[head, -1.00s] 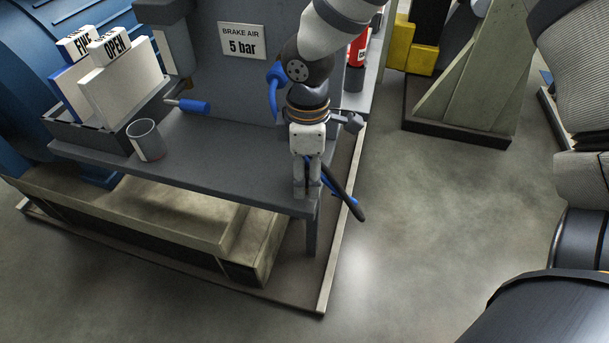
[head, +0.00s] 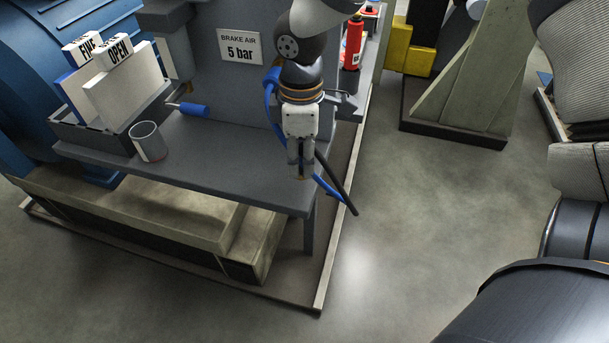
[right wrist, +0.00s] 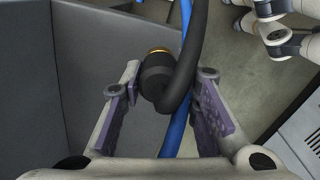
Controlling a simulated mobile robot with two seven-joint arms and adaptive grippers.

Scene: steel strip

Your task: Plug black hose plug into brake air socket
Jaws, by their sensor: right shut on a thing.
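My right gripper (head: 301,174) points down over the right end of the grey bench (head: 215,155). In the right wrist view it is shut on the black hose plug (right wrist: 156,78), a short black cylinder with a brass ring, between purple-padded fingers. The black hose (right wrist: 194,40) bends up from the plug; in the head view the hose (head: 338,181) hangs past the bench's right edge. A BRAKE AIR 5 bar sign (head: 240,48) is on the grey panel, left of my right arm. I cannot make out the brake air socket. My left gripper is not in view.
A blue hose (head: 270,110) runs behind my right gripper. A cup (head: 148,142), a box of cards (head: 90,138) and a blue-handled lever (head: 192,109) are at the bench's left. A red extinguisher (head: 353,42) stands behind.

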